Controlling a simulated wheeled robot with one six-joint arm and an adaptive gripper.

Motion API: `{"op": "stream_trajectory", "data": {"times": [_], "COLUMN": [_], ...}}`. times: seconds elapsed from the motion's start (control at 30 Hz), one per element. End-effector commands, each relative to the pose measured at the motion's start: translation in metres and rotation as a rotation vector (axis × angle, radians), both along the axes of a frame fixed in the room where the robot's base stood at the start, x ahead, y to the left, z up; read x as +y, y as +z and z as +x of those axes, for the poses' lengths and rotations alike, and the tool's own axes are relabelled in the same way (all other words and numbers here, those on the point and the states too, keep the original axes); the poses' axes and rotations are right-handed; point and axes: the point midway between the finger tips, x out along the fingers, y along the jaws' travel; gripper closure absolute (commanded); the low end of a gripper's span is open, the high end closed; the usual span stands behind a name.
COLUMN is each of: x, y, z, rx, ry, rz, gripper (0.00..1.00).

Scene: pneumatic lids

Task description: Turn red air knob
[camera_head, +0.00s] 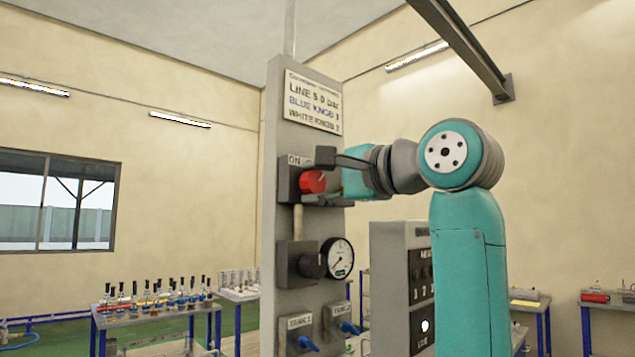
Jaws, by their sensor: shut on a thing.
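The red air knob (312,182) sits on a dark valve block (286,181) on the upper part of a grey panel (276,130). A partly covered label above the block begins with "ON". My gripper (326,178) reaches in from the right and is shut on the red knob. One dark finger shows above the knob; the lower finger is harder to make out. Part of the knob's right side is hidden by the gripper.
Below the knob are a dark regulator knob (312,261), a round gauge (338,258) and two blue valve handles (309,343) (350,328). A grey box (388,275) with a dark face stands right of the panel. Tables with bottles stand at the back left.

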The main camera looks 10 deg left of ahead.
Motion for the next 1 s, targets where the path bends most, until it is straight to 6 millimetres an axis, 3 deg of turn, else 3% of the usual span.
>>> {"op": "stream_trajectory", "data": {"times": [0.27,0.3,0.4,0.77,1.0], "x": [0.000,0.000,0.000,-0.003,-0.029], "y": [-0.001,-0.001,-0.001,0.000,0.000], "z": [0.001,0.001,0.001,-0.001,-0.021], "rx": [0.003,0.003,0.003,0.000,-0.002], "ry": [-0.001,-0.001,-0.001,-0.001,-0.003], "rz": [0.000,0.000,0.000,0.000,0.001], "gripper": [0.93,0.56,0.33,0.33,0.33]}}
